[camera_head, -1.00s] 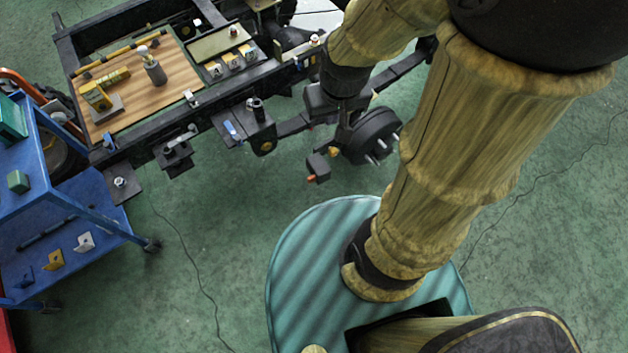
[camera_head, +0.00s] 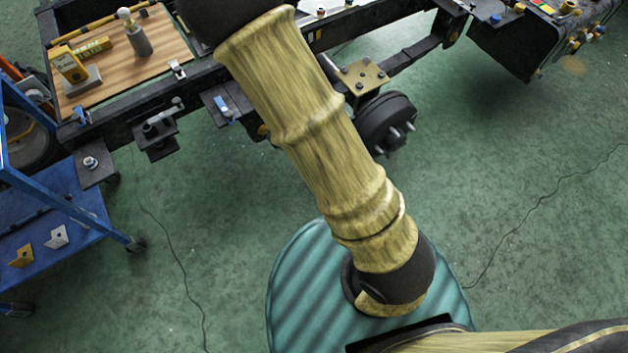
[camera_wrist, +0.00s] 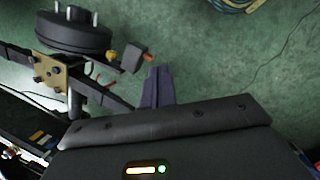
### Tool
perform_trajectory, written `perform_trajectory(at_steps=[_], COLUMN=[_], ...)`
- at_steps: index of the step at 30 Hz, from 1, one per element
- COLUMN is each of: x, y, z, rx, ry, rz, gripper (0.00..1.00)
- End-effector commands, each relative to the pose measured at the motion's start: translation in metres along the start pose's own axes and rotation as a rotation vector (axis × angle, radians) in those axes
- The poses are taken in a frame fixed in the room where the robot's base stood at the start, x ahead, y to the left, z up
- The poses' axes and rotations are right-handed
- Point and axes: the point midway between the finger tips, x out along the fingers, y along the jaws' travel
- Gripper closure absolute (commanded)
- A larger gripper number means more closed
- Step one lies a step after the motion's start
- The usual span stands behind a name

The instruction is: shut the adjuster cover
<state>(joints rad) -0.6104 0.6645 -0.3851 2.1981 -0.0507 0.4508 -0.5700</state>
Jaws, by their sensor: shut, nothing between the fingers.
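A small dark box with an orange-red end (camera_wrist: 133,57) hangs beside the brake drum (camera_wrist: 72,32) in the wrist view. It may carry the adjuster cover, but I cannot make out a separate lid or its angle. In the head view the drum (camera_head: 387,122) shows right of my arm, and the dark box is not visible there. My gripper (camera_wrist: 158,72) shows in the wrist view with its dark fingers together and empty. Its tips appear just right of and below the box in the picture, with no clear contact.
A brass plate with bolts (camera_head: 362,75) sits above the drum. The black chassis rail (camera_head: 120,105) carries brackets and a wooden board (camera_head: 165,45). A blue cart (camera_head: 65,235) stands at the left. Green floor (camera_head: 530,200) is open at the right.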

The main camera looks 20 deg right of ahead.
Motion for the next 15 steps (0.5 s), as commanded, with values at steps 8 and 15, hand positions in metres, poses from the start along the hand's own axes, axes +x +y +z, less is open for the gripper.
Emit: perform_trajectory(at_steps=[8,15], x=[0.128,0.197], y=[-0.016,-0.024], z=[-0.066,-0.114], rx=[-0.418,-0.739], ry=[-0.207,-0.380], rz=[0.150,0.293], gripper=[1.00,1.00])
